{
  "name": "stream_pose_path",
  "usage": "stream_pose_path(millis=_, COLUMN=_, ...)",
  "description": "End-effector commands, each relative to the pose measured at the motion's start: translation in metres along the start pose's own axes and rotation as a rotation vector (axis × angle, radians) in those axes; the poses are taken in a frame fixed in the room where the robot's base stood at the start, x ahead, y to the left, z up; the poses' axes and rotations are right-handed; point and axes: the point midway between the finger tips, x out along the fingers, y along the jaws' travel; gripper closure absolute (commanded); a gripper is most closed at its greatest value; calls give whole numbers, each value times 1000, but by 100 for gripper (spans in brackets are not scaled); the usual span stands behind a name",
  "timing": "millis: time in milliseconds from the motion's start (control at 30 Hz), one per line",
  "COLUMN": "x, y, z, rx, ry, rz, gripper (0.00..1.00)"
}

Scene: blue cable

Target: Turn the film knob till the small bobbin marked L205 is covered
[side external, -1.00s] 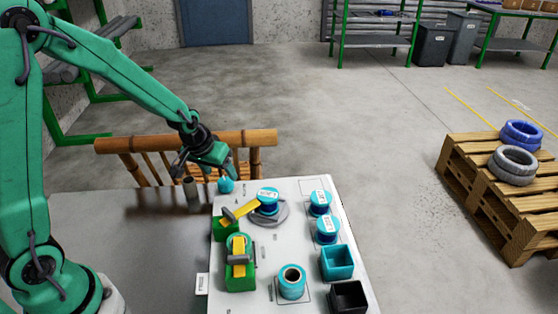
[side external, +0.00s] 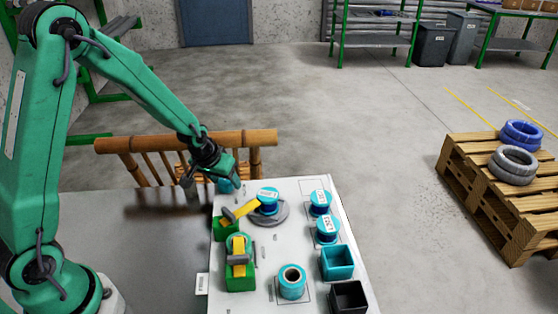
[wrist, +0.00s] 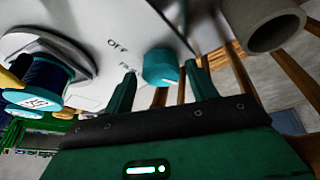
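The teal film knob (wrist: 160,68) stands on the white panel near the word OFF in the wrist view. My gripper (wrist: 160,82) is open, with one finger on each side of the knob. Small gaps show between knob and fingers. In the side view my gripper (side external: 226,184) is low at the panel's far left corner and mostly hides the knob. A labelled blue bobbin (side external: 267,201) sits on a grey turntable, beside a yellow strip. Two small labelled bobbins (side external: 320,202) (side external: 327,230) stand to its right. I cannot read which is L205.
A green holder (side external: 240,278) with a yellow strip and a teal spool (side external: 291,281) stand at the panel's front. A teal bin (side external: 337,262) and a black bin (side external: 348,297) are at right. A grey tube (wrist: 276,27) is close to my gripper in the wrist view.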

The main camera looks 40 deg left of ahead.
Motion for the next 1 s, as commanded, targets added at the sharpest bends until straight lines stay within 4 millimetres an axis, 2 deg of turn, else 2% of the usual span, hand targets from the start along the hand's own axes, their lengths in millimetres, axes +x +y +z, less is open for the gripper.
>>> stream_pose_path(millis=33, x=0, y=0, z=0, rx=0, ry=0, rz=0, gripper=53)
stream_pose_path(millis=167, x=0, y=0, z=0, rx=0, ry=0, rz=0, gripper=79)
stream_pose_path(millis=200, x=0, y=0, z=0, rx=1, ry=0, rz=0, gripper=81)
stream_pose_path(millis=467, x=0, y=1, z=0, rx=32, ry=2, rz=1, gripper=81)
stream_pose_path(millis=1000, x=-1, y=-1, z=-1, rx=361, ry=1, rz=-1, gripper=81)
